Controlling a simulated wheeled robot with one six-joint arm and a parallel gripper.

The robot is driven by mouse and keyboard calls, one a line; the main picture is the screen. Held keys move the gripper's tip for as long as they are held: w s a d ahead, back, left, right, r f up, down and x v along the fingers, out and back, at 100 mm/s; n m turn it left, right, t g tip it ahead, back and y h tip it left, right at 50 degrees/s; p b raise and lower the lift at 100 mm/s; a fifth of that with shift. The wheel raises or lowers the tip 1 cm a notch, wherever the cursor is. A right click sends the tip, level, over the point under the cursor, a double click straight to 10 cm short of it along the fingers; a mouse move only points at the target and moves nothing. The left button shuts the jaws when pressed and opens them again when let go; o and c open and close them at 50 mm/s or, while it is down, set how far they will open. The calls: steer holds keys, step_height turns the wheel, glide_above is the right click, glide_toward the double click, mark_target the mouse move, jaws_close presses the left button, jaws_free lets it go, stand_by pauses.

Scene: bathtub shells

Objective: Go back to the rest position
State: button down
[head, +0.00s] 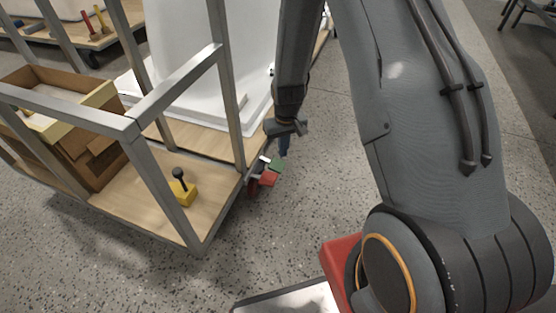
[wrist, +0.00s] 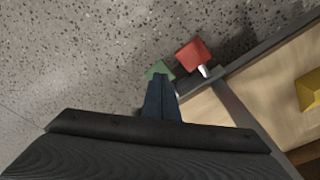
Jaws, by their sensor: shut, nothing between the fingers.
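My gripper (head: 284,146) hangs at the end of my arm, just outside the right edge of the metal-framed cart. Its dark blue fingers are together with nothing between them. In the wrist view my gripper (wrist: 161,90) points toward a green piece (wrist: 158,69), whose lower part the fingertips overlap; I cannot tell whether they touch. A red piece (wrist: 194,54) with a pale stem sits beside it at the cart's edge. In the head view the red piece (head: 267,178) and the green piece (head: 276,165) show just below the fingers.
The cart (head: 222,171) has a wooden deck and grey posts. Speckled floor (head: 290,220) lies open right of the cart.

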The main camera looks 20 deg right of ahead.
steer(key=s+a+r+n, duration=0.1)
steer(key=s+a+r, duration=0.4)
steer(key=a+r, duration=0.4)
steer(key=s+a+r+n, duration=0.1)
steer(key=s+a+r, duration=0.45)
steer(key=r, duration=0.65)
steer(key=s+a+r+n+y, duration=0.15)
steer(key=s+r, duration=0.25)
steer(key=s, duration=0.4)
steer(key=s+a+r+n+g, duration=0.1)
steer(key=s+a+r, duration=0.25)
steer(key=s, duration=0.35)
steer(key=s+a+r+n, duration=0.1)
steer(key=s+a+r, duration=0.1)
steer(key=s+r, duration=0.45)
steer(key=d+r+m+h+p, duration=0.1)
steer(key=d+r+m+p, duration=0.2)
steer(key=d+r+p, duration=0.7)
steer(key=d+r+m+p, duration=0.3)
steer(key=d+r+p, duration=0.8)
steer(key=p, duration=1.4)
step_height(320, 180, up, 4)
steer(key=shift+s+f+h+p, duration=0.2)
steer(key=shift+s+h+p, duration=0.15)
steer(key=shift+s, duration=0.05)
steer(key=shift+a+m, duration=0.15)
steer(key=shift+m, duration=0.1)
